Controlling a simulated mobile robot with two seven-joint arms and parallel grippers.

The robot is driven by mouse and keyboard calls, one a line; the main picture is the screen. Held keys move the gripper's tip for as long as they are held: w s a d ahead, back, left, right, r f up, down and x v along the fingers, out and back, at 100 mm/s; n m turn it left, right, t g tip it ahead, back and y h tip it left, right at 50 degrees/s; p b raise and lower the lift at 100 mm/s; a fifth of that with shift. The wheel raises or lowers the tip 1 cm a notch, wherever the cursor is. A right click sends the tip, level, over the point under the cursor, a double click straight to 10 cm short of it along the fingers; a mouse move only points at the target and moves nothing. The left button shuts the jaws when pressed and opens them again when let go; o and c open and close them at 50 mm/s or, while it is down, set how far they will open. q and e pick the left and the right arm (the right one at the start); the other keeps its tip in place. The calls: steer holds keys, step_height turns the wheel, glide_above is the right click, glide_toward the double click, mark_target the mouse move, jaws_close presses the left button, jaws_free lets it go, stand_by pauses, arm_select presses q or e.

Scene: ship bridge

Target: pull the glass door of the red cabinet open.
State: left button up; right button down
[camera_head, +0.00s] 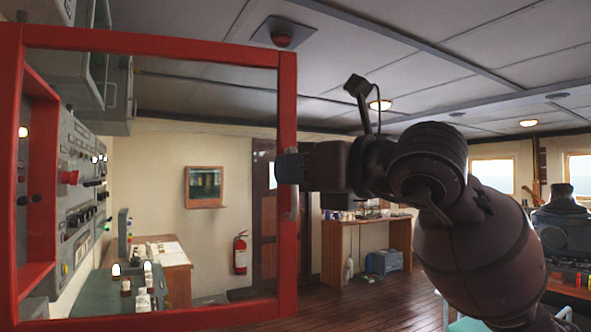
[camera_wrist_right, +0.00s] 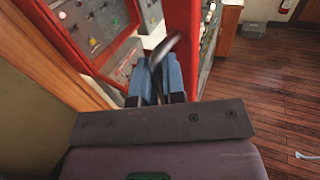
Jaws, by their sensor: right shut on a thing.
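The red-framed glass door (camera_head: 287,95) fills the left half of the head view. It stands swung out from the red cabinet (camera_head: 38,185), whose red frame shows at the far left, and the room shows through its pane. My right gripper (camera_head: 288,167) is at the door's right upright, shut on the door handle (camera_head: 293,202). In the right wrist view, the blue fingertips of my right gripper (camera_wrist_right: 156,80) are around the grey handle (camera_wrist_right: 164,52), beside the red upright (camera_wrist_right: 181,35). The fingers hide part of the handle. My left gripper is not in view.
A grey control panel (camera_head: 80,195) with knobs lines the left wall. A desk (camera_head: 178,275), a fire extinguisher (camera_head: 240,252) and a wooden counter (camera_head: 340,250) stand farther back. Open wooden floor (camera_wrist_right: 255,110) shows to the right in the wrist view.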

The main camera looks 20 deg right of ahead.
steer(key=c, duration=1.2)
jaws_free()
steer(key=shift+s+a+r, duration=0.1)
steer(key=shift+s+r, duration=0.05)
steer(key=shift+r, duration=0.15)
steer(key=shift+c, duration=0.2)
steer(key=shift+d+f, duration=0.1)
steer(key=shift+d, duration=0.1)
steer(key=v, duration=1)
steer(key=shift+s+b, duration=0.25)
steer(key=shift+b, duration=0.1)
steer(key=shift+d+f, duration=0.1)
steer(key=shift+d, duration=0.05)
